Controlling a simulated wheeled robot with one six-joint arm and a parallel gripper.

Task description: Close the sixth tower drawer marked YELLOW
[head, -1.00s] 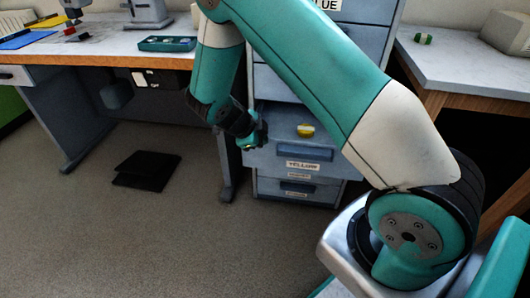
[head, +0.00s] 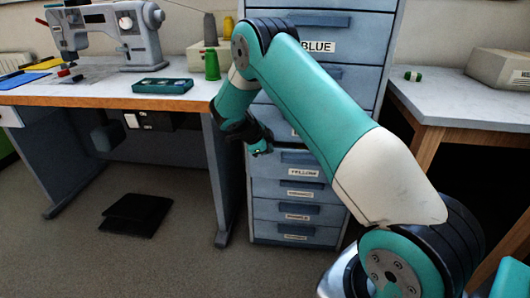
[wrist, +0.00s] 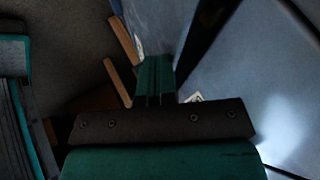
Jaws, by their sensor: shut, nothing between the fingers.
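The grey-blue drawer tower (head: 350,100) stands in the middle of the head view. My gripper (head: 262,150) is at the left of the drawer front, shut and empty. I cannot tell if it touches the front. In the wrist view, my green shut fingers (wrist: 155,80) are beside a pale blue surface (wrist: 240,75).
A sewing table (head: 100,92) with a sewing machine (head: 125,35) and a teal box (head: 162,86) stands left of the tower. A side table (head: 450,100) stands at the right. A black flat thing (head: 135,213) lies on the floor. My arm hides part of the upper drawers.

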